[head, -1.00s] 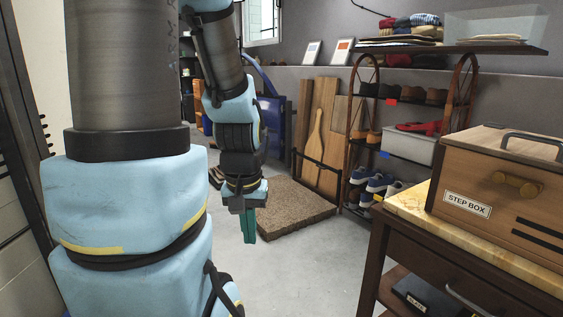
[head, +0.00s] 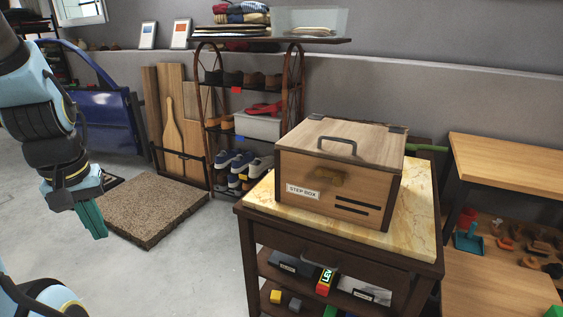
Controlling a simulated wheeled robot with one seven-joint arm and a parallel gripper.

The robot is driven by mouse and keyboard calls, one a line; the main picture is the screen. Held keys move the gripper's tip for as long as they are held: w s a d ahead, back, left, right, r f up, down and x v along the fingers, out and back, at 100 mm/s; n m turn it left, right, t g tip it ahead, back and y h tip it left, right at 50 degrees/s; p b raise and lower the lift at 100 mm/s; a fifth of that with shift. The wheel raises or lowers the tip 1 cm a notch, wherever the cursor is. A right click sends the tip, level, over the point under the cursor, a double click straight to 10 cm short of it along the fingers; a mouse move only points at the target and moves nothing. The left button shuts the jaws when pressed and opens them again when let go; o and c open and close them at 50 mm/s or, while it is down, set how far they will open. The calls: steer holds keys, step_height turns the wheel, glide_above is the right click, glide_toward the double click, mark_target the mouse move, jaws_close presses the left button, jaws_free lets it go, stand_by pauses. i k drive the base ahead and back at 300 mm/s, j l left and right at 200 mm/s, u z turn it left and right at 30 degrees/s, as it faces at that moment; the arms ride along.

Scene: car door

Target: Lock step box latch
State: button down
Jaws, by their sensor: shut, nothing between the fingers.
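The step box (head: 300,153) is a wooden box with a "STEP BOX" label, standing on a marble-topped cabinet (head: 415,215). Its lid (head: 345,132) looks closed and has a dark handle on top. My gripper (head: 92,219) has teal fingers and hangs pointing down at the left, well away from the box. It is shut and empty.
A shoe rack (head: 244,120) stands behind the cabinet, left of the box. A brown mat (head: 150,208) and leaning boards lie beyond my gripper. A wooden bench (head: 510,165) stands at the right. The floor between my gripper and the cabinet is clear.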

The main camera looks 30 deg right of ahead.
mark_target(340, 177)
steer(key=i+j, duration=0.15)
steer(key=i, duration=0.35)
steer(key=i+j, duration=0.15)
steer(key=i, duration=0.35)
steer(key=i+j, duration=0.2)
steer(key=i, duration=0.25)
steer(key=z, duration=2.15)
